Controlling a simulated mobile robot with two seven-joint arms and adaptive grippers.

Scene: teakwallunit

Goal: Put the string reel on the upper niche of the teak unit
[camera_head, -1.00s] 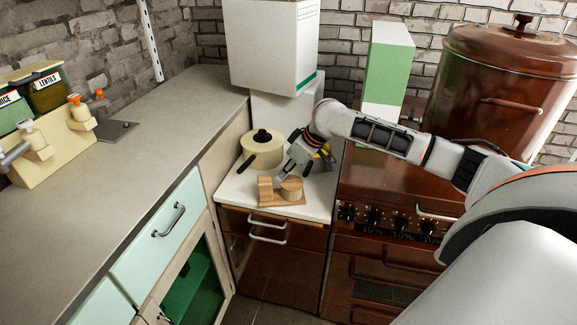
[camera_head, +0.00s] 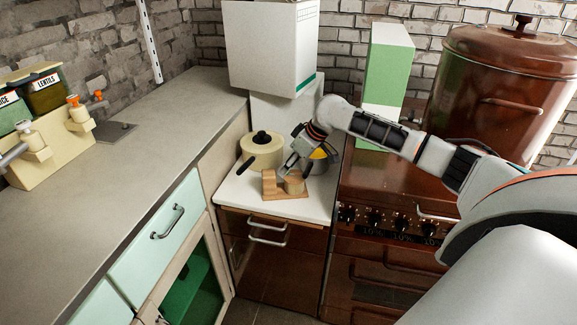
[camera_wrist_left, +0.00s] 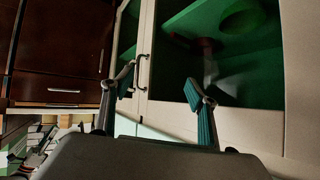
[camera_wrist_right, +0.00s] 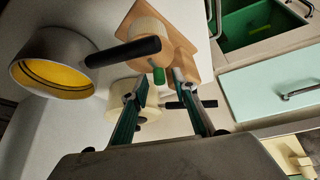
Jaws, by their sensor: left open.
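The string reel (camera_head: 294,187), a pale round spool beside an upright block on a wooden base, is just above the white worktop. In the right wrist view its wooden base (camera_wrist_right: 198,62) is by the fingertips. My right gripper (camera_head: 289,167) is shut on the reel; the exact contact is partly hidden. Its fingers also show in the right wrist view (camera_wrist_right: 162,88). My left gripper (camera_wrist_left: 160,92) is open and empty in front of pale cabinet doors. I cannot make out a teak unit with an upper niche.
A lidded cream pot (camera_head: 262,152) and a yellow-lined pan (camera_wrist_right: 55,65) stand close to the reel. A brown cooker (camera_head: 385,195) with a large brown lidded pot (camera_head: 500,90) is to the right.

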